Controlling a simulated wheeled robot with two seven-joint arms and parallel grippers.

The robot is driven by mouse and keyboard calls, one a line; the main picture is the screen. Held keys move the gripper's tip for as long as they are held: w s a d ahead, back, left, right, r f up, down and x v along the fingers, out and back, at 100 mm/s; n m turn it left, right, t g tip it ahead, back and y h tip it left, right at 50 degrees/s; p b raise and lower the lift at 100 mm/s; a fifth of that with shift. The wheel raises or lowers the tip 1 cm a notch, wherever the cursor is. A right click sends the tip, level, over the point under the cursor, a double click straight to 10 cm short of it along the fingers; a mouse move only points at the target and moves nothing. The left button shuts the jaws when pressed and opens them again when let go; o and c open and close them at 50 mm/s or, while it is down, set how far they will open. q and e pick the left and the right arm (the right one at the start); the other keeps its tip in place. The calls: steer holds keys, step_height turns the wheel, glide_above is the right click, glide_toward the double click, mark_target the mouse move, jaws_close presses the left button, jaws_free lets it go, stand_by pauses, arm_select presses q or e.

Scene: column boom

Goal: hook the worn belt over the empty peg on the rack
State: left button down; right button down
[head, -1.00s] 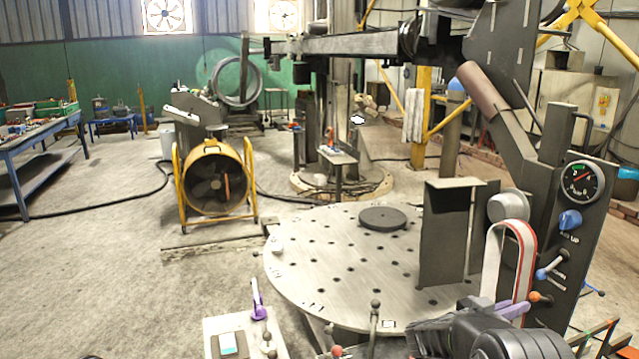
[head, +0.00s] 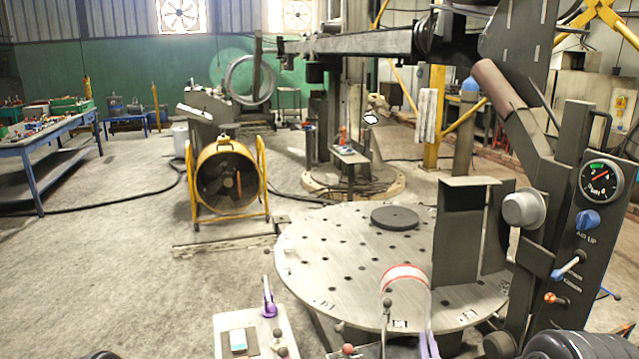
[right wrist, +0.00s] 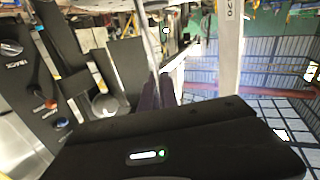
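The belt (head: 405,273) is a pale loop with a red edge. In the head view it stands up over the near rim of the round table, clear of the grey roller (head: 524,208). My right gripper (head: 428,338) has lavender fingers closed on the lower end of the belt. In the right wrist view the dark fingers (right wrist: 158,95) are close together, with a thin pale strip rising from them. I cannot make out a rack or an empty peg in these frames.
The round perforated table (head: 335,255) holds a dark disc (head: 396,218) and an upright metal plate (head: 458,240). A control panel with a gauge (head: 600,181) stands at the right. Ball-topped levers (head: 388,303) rise at the front. The floor at left is open.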

steer(key=a+y, duration=0.1)
steer(key=s+a+f+n, duration=0.1)
steer(key=s+a+y, duration=0.1)
steer(key=shift+a+f+n+y, duration=0.15)
steer(key=shift+a+n+y, duration=0.15)
steer(key=shift+d, duration=0.1)
